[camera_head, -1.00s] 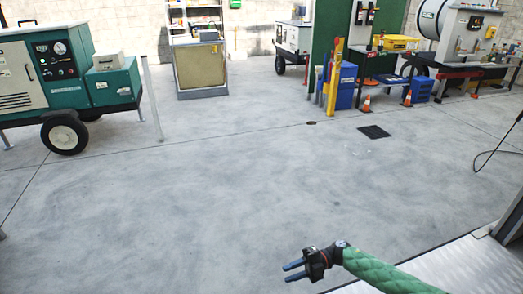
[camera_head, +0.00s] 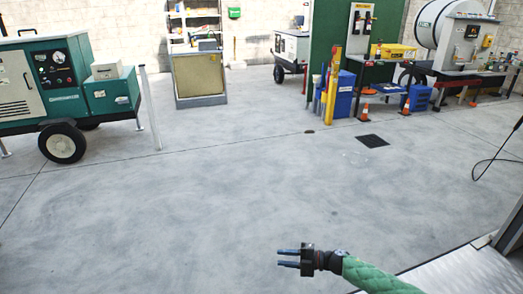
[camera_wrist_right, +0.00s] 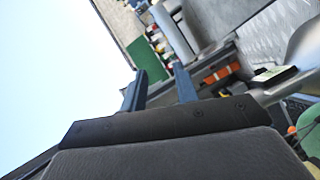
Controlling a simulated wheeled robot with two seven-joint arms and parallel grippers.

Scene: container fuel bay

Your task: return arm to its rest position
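My right gripper (camera_head: 281,258) is in the lower middle of the head view, at the end of my green-sleeved right arm (camera_head: 372,275). Its two dark blue fingers point left and stand apart with nothing between them. In the right wrist view the same fingers (camera_wrist_right: 160,90) also show a clear gap, with only distant background behind it. The gripper appears over bare concrete floor and touches nothing visible. My left gripper and left arm are not in view.
A green and cream generator cart (camera_head: 63,88) stands at the left. A metal ledge (camera_head: 465,272) lies at lower right.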

